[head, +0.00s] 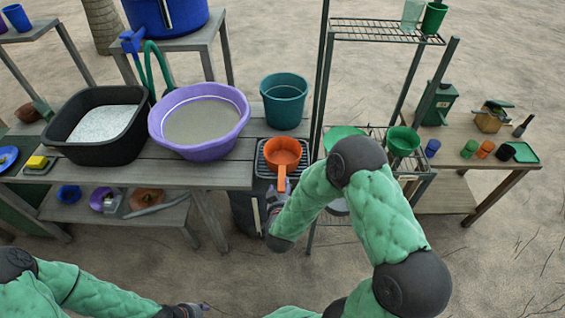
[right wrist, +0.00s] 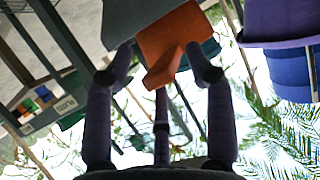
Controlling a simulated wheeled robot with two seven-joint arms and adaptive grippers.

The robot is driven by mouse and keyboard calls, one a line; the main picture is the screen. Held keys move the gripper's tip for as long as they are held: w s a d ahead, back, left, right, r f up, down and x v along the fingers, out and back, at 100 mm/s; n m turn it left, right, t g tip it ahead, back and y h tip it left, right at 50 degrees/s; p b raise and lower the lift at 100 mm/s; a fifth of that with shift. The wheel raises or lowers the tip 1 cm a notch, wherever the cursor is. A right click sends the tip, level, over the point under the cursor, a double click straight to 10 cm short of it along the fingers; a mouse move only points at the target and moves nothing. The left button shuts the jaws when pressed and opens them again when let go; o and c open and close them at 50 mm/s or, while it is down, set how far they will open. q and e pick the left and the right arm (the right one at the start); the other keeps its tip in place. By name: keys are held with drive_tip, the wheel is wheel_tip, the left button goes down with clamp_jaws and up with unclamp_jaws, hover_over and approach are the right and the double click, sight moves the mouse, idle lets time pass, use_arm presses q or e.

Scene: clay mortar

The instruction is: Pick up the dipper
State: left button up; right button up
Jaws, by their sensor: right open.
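The dipper (head: 283,153) is an orange round cup with a straight handle pointing towards me. It rests on a dark slatted rack at the right end of the grey bench. My right gripper (head: 275,198) is just below the handle's near end, partly hidden by my own arm. In the right wrist view the gripper (right wrist: 161,75) is open, with its fingers spread on both sides of the orange dipper (right wrist: 172,38) and its handle end. I cannot tell whether they touch it. My left gripper (head: 190,310) shows only partly at the bottom edge.
A purple tub (head: 233,145) with grey contents and a black tub (head: 62,142) with white material stand left of the dipper. A teal bucket (head: 284,108) stands behind it. A metal shelf (head: 320,75) rises close on the right, with a green funnel-like bowl (head: 402,140).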

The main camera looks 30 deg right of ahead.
sight(282, 168)
drive_tip(key=w, duration=0.1)
drive_tip(key=w+d+b, duration=0.1)
drive_tip(key=w+d, duration=0.1)
drive_tip(key=w, duration=0.1)
drive_tip(key=shift+d+f+b, duration=0.15)
drive_tip(key=shift+f+b, duration=0.15)
